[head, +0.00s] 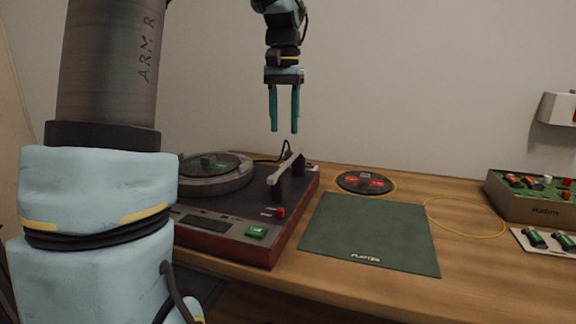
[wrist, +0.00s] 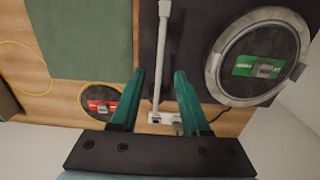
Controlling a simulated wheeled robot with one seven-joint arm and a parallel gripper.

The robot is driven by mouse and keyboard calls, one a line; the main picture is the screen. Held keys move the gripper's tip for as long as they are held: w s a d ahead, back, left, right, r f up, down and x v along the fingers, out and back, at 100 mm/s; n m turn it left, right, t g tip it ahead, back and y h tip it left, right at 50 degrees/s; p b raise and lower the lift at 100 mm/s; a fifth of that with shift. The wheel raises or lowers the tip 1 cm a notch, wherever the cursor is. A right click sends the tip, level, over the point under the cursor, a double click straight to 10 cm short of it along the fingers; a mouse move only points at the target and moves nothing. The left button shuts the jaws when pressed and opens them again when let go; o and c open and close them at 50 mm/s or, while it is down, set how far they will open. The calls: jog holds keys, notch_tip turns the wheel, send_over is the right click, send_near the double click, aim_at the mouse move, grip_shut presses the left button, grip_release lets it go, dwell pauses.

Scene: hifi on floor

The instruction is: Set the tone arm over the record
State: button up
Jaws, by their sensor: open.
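The turntable (head: 230,224) is a dark deck with a red-brown edge at the left of the wooden table. Its round grey platter (head: 215,184) holds a dark disc with a green label (wrist: 258,66); my arm partly hides the deck in the head view. The pale tone arm (head: 286,167) lies along the deck's right side, off the platter; it also shows in the wrist view (wrist: 161,55). My gripper (head: 284,131) is open and empty, pointing down above the tone arm. In the wrist view its fingertips (wrist: 160,73) appear either side of the tone arm, apart from it.
A dark disc with a red label (head: 364,182) lies inside a yellow ring behind the green mat (head: 372,230). An empty yellow ring (head: 465,235) is to the right. A box with coloured parts (head: 530,205) stands at the far right. A red knob (head: 281,212) and green switch (head: 256,232) are on the deck.

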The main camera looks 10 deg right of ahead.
aim_at(284, 165)
notch_tip(284, 165, down, 9)
dwell(0.3)
grip_shut()
dwell(0.4)
dwell(1.1)
